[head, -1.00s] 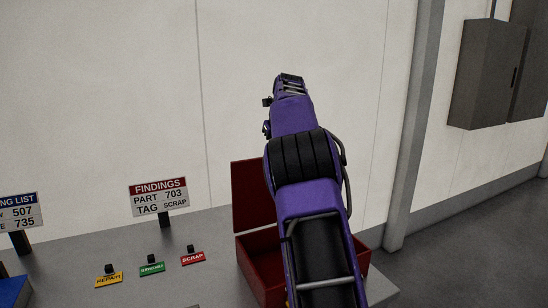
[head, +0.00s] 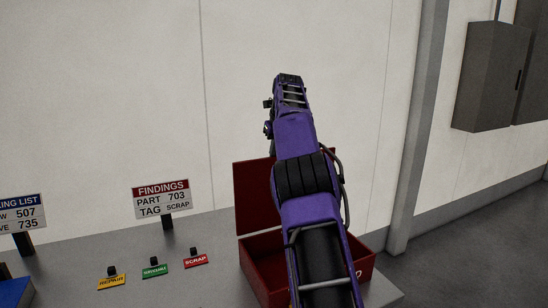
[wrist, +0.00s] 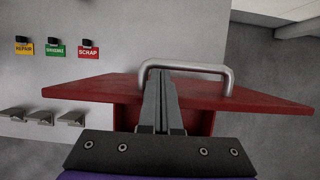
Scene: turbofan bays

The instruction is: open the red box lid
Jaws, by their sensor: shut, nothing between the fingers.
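The red box (head: 254,258) sits on the grey bench, partly hidden behind my arm in the head view. Its lid (head: 252,196) stands raised, about upright, at the back of the box. In the wrist view the lid (wrist: 260,98) spans the picture, with a grey metal bar handle (wrist: 186,66) along its edge. My gripper (wrist: 160,76) is shut and empty. Its fingertips appear close to the handle in the wrist view; I cannot tell whether they touch it. In the head view the fingers are hidden by my arm.
Yellow (head: 111,282), green (head: 155,270) and red (head: 196,261) tags lie on the bench left of the box. A FINDINGS sign (head: 162,199) stands behind them. A wall (head: 120,100) rises behind the bench. A grey cabinet (head: 491,75) hangs at right.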

